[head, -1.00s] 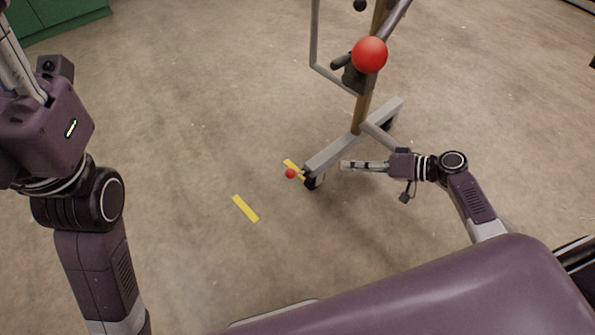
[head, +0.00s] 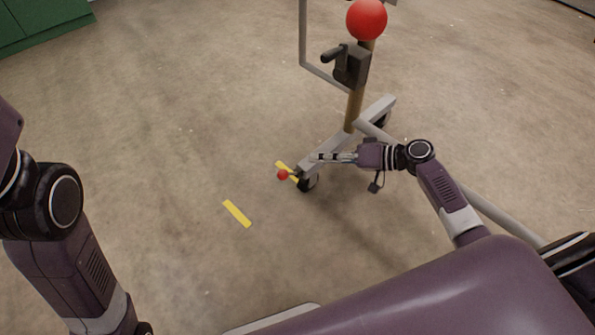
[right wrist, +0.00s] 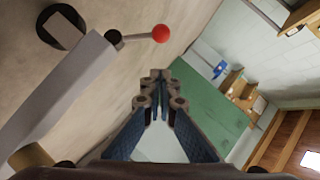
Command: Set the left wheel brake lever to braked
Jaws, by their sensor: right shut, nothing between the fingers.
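The brake lever is a short rod with a small red ball (head: 283,174) beside the caster wheel (head: 308,182) at the near end of the grey stand foot (head: 326,150).
The stand's post (head: 355,108) rises behind the foot, with a dark crank block (head: 352,65) and a large red ball (head: 366,19). Yellow floor strips (head: 237,213) lie near the wheel. Open floor (head: 170,170) spreads left. A green cabinet (head: 45,20) stands far back.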

